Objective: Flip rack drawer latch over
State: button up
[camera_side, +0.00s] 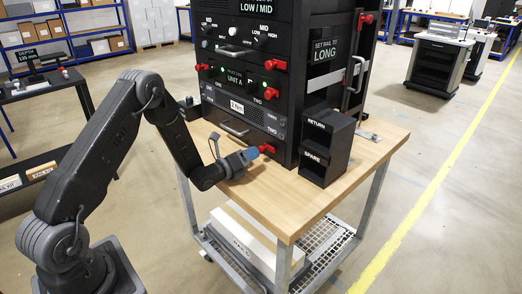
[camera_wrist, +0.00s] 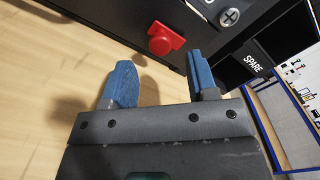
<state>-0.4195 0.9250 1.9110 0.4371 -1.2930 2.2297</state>
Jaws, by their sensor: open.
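A red latch (camera_wrist: 163,40) sits on the lower edge of the black rack front, just beyond my fingertips in the wrist view. It also shows low on the rack in the side view (camera_side: 267,149). My gripper (camera_wrist: 160,72) is open, with its two blue fingers apart and nothing between them. The latch lies ahead of the gap between the fingers, and I see no contact in the wrist view. In the side view my gripper (camera_side: 251,153) is low over the wooden bench, close in front of the latch. The rack drawer (camera_side: 233,128) has a handle left of the latch.
More red latches (camera_side: 275,65) sit higher on the rack (camera_side: 287,80). A black bin with RETURN and SPARE slots (camera_side: 326,147) stands on the bench (camera_side: 270,205) right of the latch. The bench's front surface is clear. A screw (camera_wrist: 229,17) shows near the latch.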

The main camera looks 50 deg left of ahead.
aim_at(260, 150)
jog(key=w, duration=0.5)
jog(key=shift+w, duration=0.35)
jog(key=shift+c, duration=0.2)
grip_shut()
